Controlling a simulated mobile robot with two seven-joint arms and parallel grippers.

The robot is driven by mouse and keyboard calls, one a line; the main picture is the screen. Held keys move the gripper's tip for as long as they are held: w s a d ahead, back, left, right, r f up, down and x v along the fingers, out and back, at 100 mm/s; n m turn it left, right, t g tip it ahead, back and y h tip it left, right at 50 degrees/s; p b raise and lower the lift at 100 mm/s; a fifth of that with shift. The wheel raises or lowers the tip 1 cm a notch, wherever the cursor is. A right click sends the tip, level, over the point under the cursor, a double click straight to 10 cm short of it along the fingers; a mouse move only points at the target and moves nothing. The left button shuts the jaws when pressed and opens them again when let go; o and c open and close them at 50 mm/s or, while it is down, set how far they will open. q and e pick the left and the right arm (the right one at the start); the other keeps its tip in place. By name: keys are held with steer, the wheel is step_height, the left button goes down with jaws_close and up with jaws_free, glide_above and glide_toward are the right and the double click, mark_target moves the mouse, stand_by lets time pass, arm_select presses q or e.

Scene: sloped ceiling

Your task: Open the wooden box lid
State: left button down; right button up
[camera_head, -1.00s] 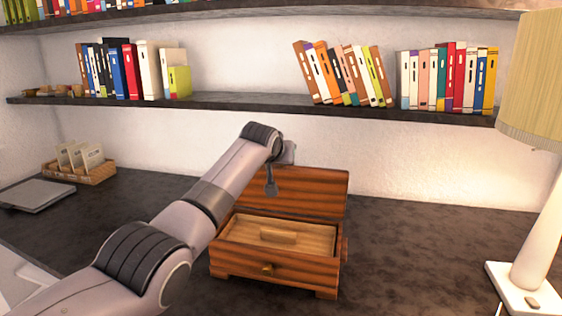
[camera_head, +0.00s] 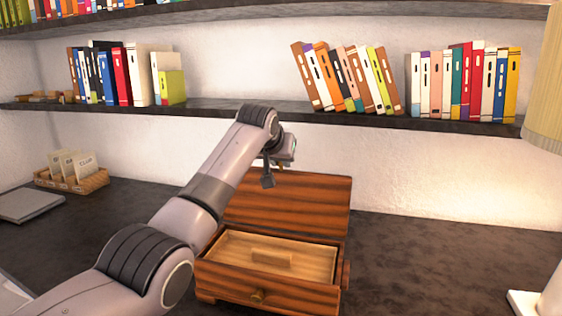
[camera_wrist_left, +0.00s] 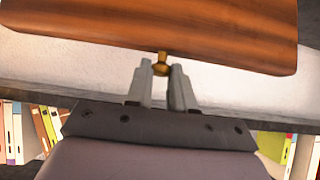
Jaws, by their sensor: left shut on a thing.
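The wooden box (camera_head: 225,281) stands on the dark desk with striped red-brown sides. Its lid (camera_head: 315,209) is raised at the back, standing up behind the open top. A paler inner panel with a small block handle (camera_head: 271,260) shows inside. A brass knob (camera_head: 257,295) is on the box front. My left gripper (camera_head: 268,180) is at the raised lid's upper edge, partly hidden by my arm. In the left wrist view, its fingers (camera_wrist_left: 163,76) are shut on a brass knob (camera_wrist_left: 161,58) at the lid's edge (camera_wrist_left: 190,30). My right gripper is not in view.
A shelf (camera_head: 230,109) with books (camera_head: 465,85) runs along the wall above the box. A card tray (camera_head: 75,181) and a flat grey item (camera_head: 30,204) lie at left. A lamp (camera_head: 545,90) stands at right.

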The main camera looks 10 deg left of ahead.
arm_select(q)
steer(key=shift+r, duration=0.45)
steer(key=c, duration=1)
jaws_free()
steer(key=shift+f, duration=0.2)
steer(key=shift+b+v, duration=1.1)
steer(key=shift+v, duration=2.5)
